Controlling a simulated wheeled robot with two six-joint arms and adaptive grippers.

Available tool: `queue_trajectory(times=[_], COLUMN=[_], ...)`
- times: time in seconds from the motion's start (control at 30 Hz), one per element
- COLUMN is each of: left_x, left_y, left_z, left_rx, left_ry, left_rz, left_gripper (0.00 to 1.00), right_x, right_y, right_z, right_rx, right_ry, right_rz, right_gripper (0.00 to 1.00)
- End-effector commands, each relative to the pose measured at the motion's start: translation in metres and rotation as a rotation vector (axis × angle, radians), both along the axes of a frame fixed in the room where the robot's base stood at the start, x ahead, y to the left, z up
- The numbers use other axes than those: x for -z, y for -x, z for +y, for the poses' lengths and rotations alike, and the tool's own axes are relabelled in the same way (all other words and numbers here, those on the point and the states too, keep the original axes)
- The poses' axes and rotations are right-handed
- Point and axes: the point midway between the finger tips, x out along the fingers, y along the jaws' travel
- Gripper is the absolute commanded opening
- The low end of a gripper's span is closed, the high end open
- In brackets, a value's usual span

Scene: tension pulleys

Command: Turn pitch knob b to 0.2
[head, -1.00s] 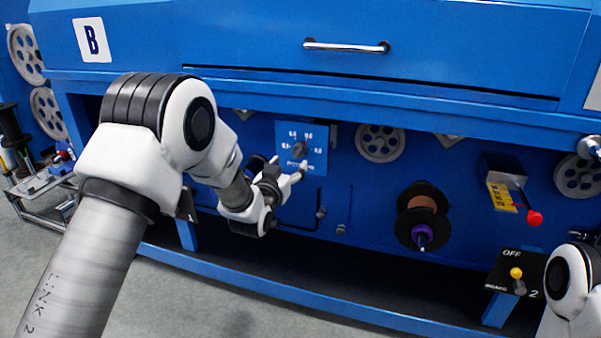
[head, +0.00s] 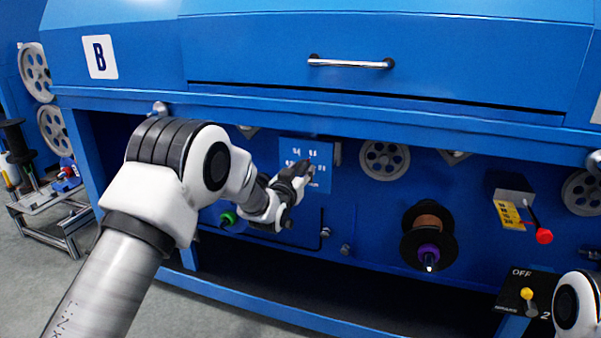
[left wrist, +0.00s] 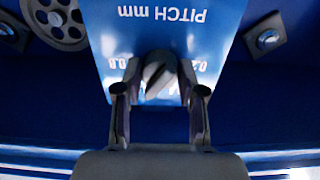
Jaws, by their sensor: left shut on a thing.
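The pitch panel (head: 318,152) is a blue plate with white scale marks under the machine's front, and its dark knob is hidden behind my gripper in the head view. In the left wrist view the grey pitch knob (left wrist: 157,76) sits between my fingertips, with the "PITCH mm" lettering (left wrist: 172,17) upside down. My left gripper (head: 303,172) is at the knob and shut on it; it also shows in the left wrist view (left wrist: 160,80). I cannot read the knob's setting. My right gripper is out of view.
A "B" sign (head: 100,57) marks the machine's left. Right of the panel are a grey pulley (head: 385,160), a dark spool (head: 427,238), a red-tipped lever (head: 541,232) and an OFF switch box (head: 522,290). A drawer handle (head: 350,63) is above.

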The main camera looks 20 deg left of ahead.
Motion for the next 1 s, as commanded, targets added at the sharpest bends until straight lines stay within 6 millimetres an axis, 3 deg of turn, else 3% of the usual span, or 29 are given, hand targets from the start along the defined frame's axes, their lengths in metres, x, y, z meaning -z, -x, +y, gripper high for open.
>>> queue_trajectory(times=[0.67, 1.0], left_x=[-0.001, -0.003], left_y=[0.000, 0.000], left_z=[0.000, 0.000], left_rx=[0.000, 0.000], left_ry=[0.021, 0.120], left_rz=[0.000, 0.003], left_gripper=[0.05, 0.05], right_x=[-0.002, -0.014], right_y=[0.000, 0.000], right_z=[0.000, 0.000], right_rx=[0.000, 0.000], right_ry=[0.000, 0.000], right_rz=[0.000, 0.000], right_gripper=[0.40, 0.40])
